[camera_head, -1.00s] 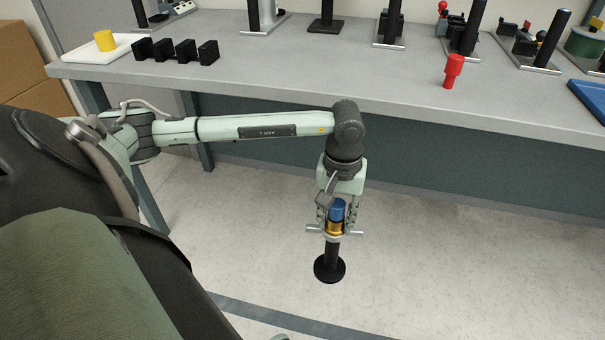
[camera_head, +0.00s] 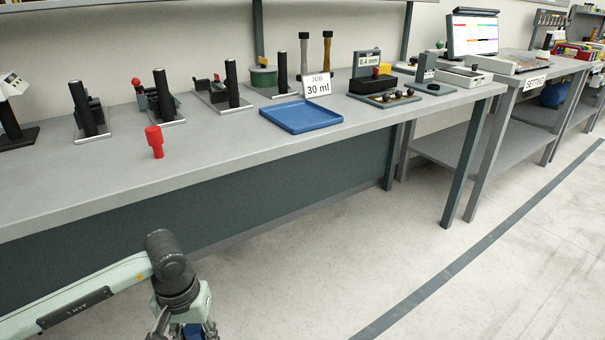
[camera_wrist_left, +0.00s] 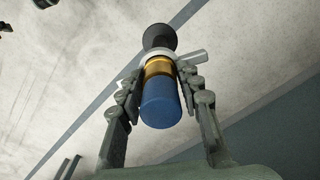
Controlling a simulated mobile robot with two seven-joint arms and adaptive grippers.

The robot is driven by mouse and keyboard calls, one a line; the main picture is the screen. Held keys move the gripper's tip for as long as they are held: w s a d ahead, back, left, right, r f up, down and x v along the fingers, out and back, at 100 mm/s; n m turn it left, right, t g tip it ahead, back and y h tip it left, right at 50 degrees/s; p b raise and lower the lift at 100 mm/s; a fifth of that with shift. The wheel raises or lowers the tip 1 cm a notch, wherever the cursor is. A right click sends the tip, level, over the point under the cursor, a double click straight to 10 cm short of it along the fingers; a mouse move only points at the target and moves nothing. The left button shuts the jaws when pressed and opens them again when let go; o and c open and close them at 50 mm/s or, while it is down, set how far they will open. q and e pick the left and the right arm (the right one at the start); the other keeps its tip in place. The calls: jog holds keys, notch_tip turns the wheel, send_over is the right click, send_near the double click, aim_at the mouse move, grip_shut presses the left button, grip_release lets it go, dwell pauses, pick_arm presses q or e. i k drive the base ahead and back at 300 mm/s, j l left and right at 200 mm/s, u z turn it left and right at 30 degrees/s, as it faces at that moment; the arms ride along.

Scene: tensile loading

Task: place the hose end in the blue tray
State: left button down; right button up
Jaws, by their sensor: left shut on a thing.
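The hose end (camera_wrist_left: 160,106) has a blue cap, a brass band, a silver collar with side arms and a black flanged end. In the head view the gripper is at the bottom edge, in front of the bench and mostly cut off; only a bit of blue shows there. The blue tray (camera_head: 301,117) lies flat on the bench at upper middle, empty, up and to the right of my left gripper. My right gripper is not in view.
A red plug-like piece (camera_head: 155,141) stands on the bench (camera_head: 90,178) near its front edge. Black posts on plates line the back.

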aim_at(290, 118)
jog(key=i+l, duration=0.1)
jog(key=l, duration=0.25)
jog(key=i+l, duration=0.15)
jog(key=l, duration=0.15)
jog(key=i+l, duration=0.1)
jog(key=l, duration=0.25)
jog(key=i+l, duration=0.1)
jog(key=l, duration=0.2)
